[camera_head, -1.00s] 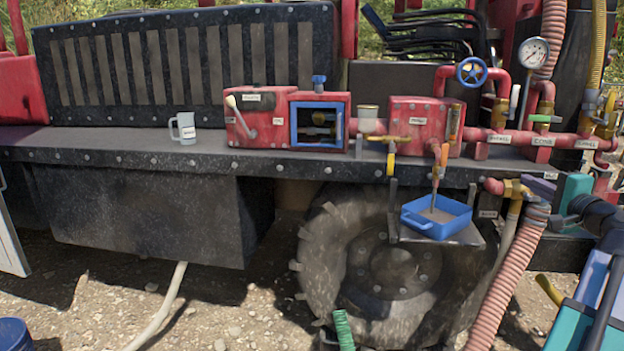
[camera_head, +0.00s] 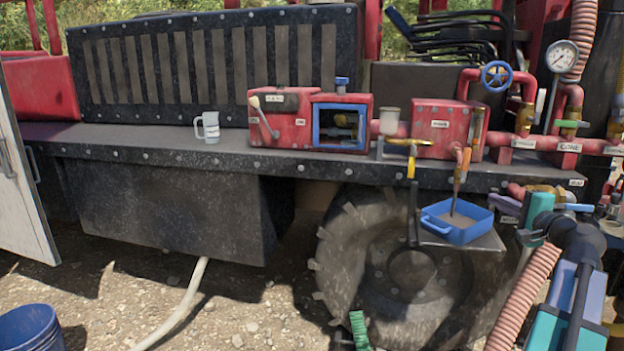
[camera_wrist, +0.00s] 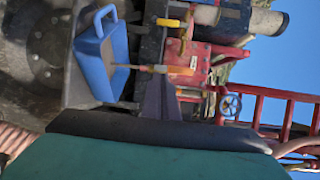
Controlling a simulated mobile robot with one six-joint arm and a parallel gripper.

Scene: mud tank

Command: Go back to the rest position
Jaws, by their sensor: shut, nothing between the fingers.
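My gripper (camera_wrist: 160,98) shows in the wrist view as two dark purple-grey fingers, shut together and empty. In the head view, the end of my arm is at the right, with teal and black parts in front of the bench's right end. The gripper (camera_head: 508,206) is small there, to the right of a blue tray (camera_head: 458,234). The tray also shows in the wrist view (camera_wrist: 97,62), up and left of the fingers, and a gap seems to lie between them.
A black bench (camera_head: 150,146) bears a grey mug (camera_head: 208,127), red boxes (camera_head: 433,130) and pipes. A ribbed pink hose (camera_head: 520,308) runs close by my arm. A blue bucket (camera_head: 28,330) stands at lower left. The ground at front left is mostly clear.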

